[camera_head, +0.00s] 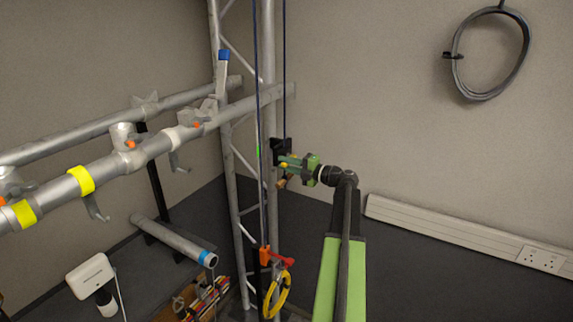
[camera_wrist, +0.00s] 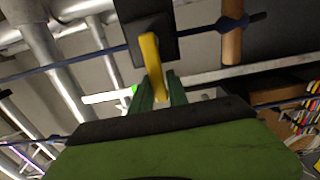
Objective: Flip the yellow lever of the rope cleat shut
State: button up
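The rope cleat (camera_head: 279,150) is a black block on the truss upright, beside the dark blue rope. In the wrist view the cleat (camera_wrist: 145,32) is at top centre, and its yellow lever (camera_wrist: 150,55) points from it towards my gripper (camera_wrist: 160,88). The two green fingers are apart, one on each side of the lever's end. I cannot tell whether they touch it. In the head view my gripper (camera_head: 287,163) is right up at the cleat and hides most of the lever.
A brown cylinder (camera_wrist: 232,40) sits right of the cleat in the wrist view. Blue ropes (camera_head: 257,100) run down the truss (camera_head: 269,60). Grey pipes (camera_head: 110,165) with clamps cross the left. The right side is open floor.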

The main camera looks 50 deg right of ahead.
jog(key=o, duration=0.3)
jog(key=shift+o, duration=0.2)
jog(key=v, duration=1.7)
jog(key=shift+s, duration=0.25)
